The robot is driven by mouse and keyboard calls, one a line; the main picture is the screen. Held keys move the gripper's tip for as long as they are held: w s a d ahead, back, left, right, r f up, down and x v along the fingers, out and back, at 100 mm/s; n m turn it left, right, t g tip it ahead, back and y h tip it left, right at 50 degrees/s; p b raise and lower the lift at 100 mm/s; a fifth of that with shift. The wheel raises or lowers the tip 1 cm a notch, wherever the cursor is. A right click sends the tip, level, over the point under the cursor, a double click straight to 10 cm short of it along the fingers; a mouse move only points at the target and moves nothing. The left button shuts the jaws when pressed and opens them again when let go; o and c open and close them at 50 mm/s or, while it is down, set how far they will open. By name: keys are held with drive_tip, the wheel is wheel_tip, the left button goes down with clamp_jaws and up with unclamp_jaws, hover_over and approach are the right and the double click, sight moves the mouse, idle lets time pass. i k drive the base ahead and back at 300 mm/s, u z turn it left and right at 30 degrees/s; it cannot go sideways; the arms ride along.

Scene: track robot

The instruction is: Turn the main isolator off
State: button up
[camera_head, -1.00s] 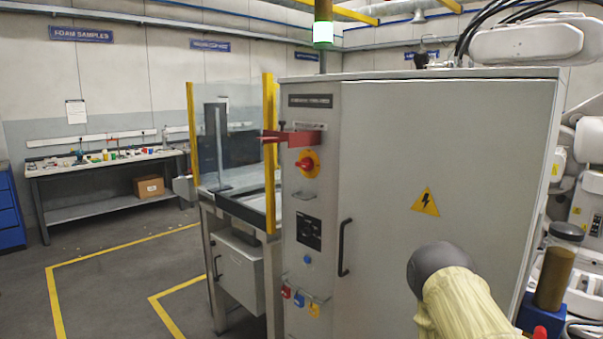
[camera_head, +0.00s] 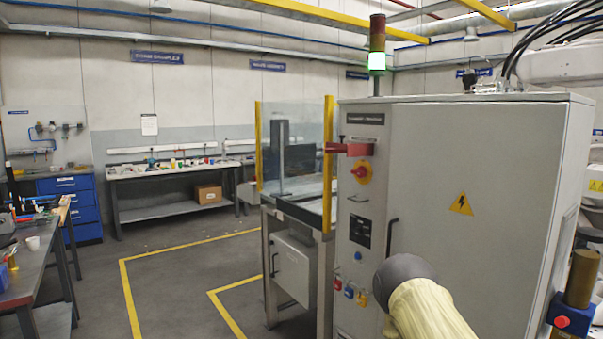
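The main isolator (camera_head: 361,172) is a red rotary knob on a yellow plate, high on the narrow left panel of a grey cabinet (camera_head: 480,140). The knob's exact angle is too small to tell. A red bracket (camera_head: 350,149) sticks out to the left just above it. My arm, with a pale yellow sleeve and a dark rounded end, reaches up from the bottom edge in front of the cabinet, below and right of the isolator and apart from it in the picture. My gripper is not in view.
Red (camera_head: 337,284), blue (camera_head: 349,293) and yellow (camera_head: 362,299) padlocks hang low on the panel. A black door handle (camera_head: 391,240) stands right of it. A glazed guard with yellow posts (camera_head: 328,165) adjoins the cabinet. A workbench (camera_head: 25,270) stands left; marked floor (camera_head: 180,290) between is clear.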

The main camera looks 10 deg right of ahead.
sight(361, 171)
drive_tip(key=u, duration=1)
drive_tip(key=i, duration=0.85)
drive_tip(key=z, duration=0.75)
